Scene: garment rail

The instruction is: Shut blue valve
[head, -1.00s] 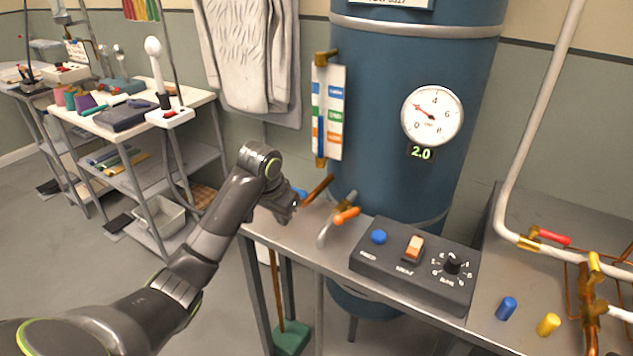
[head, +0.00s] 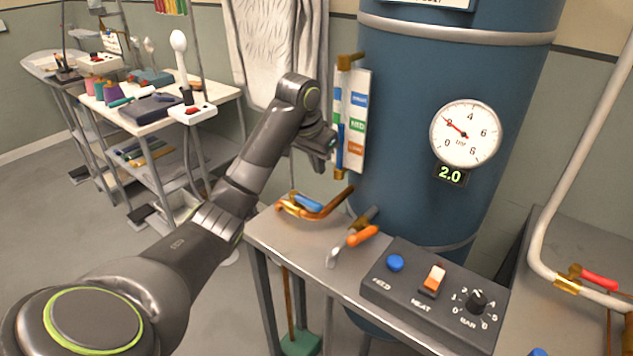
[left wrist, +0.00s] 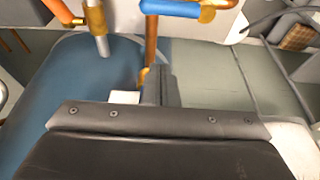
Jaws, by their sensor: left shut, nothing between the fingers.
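The blue valve handle (head: 307,203) is a short blue lever on a copper pipe (head: 338,201) that comes out of the blue tank at the table's left end. In the head view it lies roughly along the pipe's outer stretch. The left wrist view shows the blue handle (left wrist: 172,8) at the top edge, crossing above the upright-looking copper pipe (left wrist: 151,40). My left gripper (head: 327,150) is shut and empty, above the handle and apart from it, near the sight gauge. My right gripper is not in view.
An orange-handled valve (head: 362,236) sits just right of the blue one. The sight gauge (head: 350,120) stands close beside my left gripper. A control box (head: 435,295) is on the table, with a pressure dial (head: 465,133) above it. Open floor lies to the left.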

